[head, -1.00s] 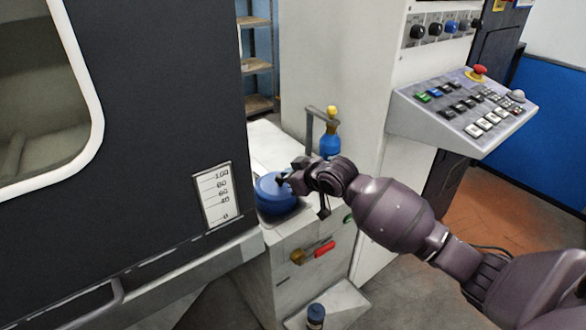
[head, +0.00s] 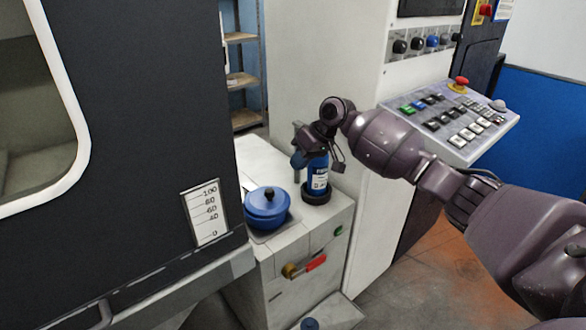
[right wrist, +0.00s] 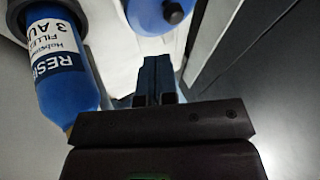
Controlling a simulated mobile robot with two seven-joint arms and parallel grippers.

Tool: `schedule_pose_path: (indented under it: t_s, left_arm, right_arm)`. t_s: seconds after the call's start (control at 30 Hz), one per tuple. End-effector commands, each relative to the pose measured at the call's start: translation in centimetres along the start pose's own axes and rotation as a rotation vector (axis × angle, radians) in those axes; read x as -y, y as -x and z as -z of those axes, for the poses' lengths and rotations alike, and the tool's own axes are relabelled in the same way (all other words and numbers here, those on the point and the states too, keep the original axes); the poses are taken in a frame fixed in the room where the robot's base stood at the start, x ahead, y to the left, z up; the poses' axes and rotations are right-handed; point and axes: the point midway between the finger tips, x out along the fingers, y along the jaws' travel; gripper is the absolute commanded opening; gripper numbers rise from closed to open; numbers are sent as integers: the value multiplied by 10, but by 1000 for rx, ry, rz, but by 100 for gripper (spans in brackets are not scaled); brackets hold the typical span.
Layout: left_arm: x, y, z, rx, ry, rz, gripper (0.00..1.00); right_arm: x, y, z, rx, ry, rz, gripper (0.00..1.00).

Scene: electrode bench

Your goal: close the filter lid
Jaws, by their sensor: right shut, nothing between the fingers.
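A round blue lid with a black knob (head: 267,193) sits on a blue round housing (head: 262,222) on the white bench unit. The lid looks level, with its rim on the housing. In the right wrist view, part of the blue lid (right wrist: 148,18) shows at the top edge. My right gripper (head: 298,168) is above and right of the lid, apart from it, in front of the blue bottle. In the right wrist view its fingers (right wrist: 156,78) are together with nothing between them. My left gripper is not in view.
A blue labelled bottle (head: 317,178) stands on a dark ring right of the lid, close to my right gripper, its top hidden. A red-handled valve (head: 314,263) is on the unit's front. The dark cabinet (head: 150,130) stands at left, a sloped button panel (head: 450,122) at right.

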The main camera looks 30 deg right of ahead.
Motion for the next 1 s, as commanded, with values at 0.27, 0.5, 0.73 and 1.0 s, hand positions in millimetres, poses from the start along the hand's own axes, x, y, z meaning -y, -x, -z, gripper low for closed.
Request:
schedule_pose_path:
  t_s: [0.27,0.5,0.73,1.0]
  left_arm:
    - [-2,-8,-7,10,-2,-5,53]
    - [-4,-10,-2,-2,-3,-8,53]
    - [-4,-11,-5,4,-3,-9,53]
    - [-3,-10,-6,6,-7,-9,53]
  right_arm:
    - [-2,-50,-2,5,-1,1,0]
    - [-1,-79,-1,3,-1,0,0]
    - [-1,-87,0,-1,1,-2,0]
    - [0,-87,0,-1,1,-2,0]
